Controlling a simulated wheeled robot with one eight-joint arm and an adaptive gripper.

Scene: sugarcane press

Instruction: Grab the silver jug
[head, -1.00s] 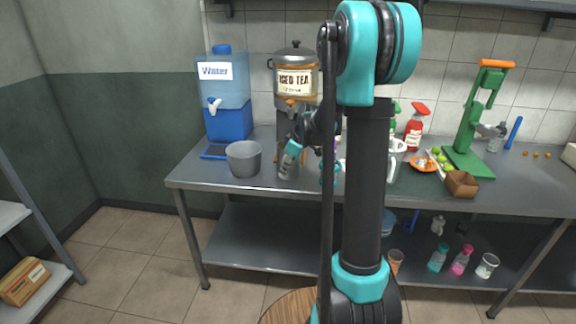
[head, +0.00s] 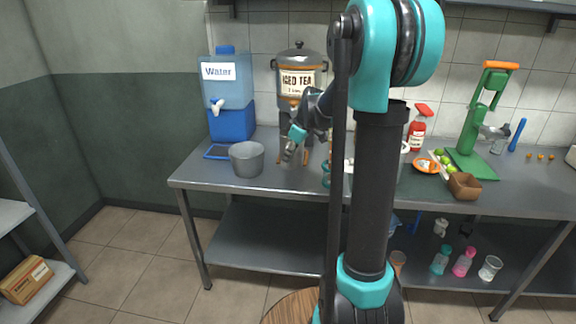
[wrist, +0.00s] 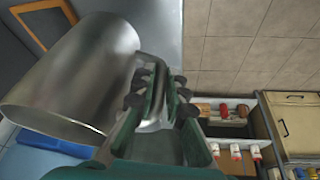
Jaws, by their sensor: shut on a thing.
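The silver jug (wrist: 80,75) fills the left of the wrist view as a large, shiny metal cylinder. Its handle (wrist: 154,95) lies between the fingers of my gripper (wrist: 155,90), which is shut on it. In the head view my gripper (head: 294,143) is in front of the iced tea dispenser, above the back part of the steel table. Only a small silvery patch shows by the fingers there, and I cannot make out the whole jug in that view. I cannot tell whether its base touches the table.
The iced tea dispenser (head: 297,80) stands close behind my gripper. A blue water dispenser (head: 230,95) and a grey bucket (head: 246,160) are to the left. A green press (head: 482,125), a red spray bottle (head: 417,130) and a brown box (head: 464,186) are to the right.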

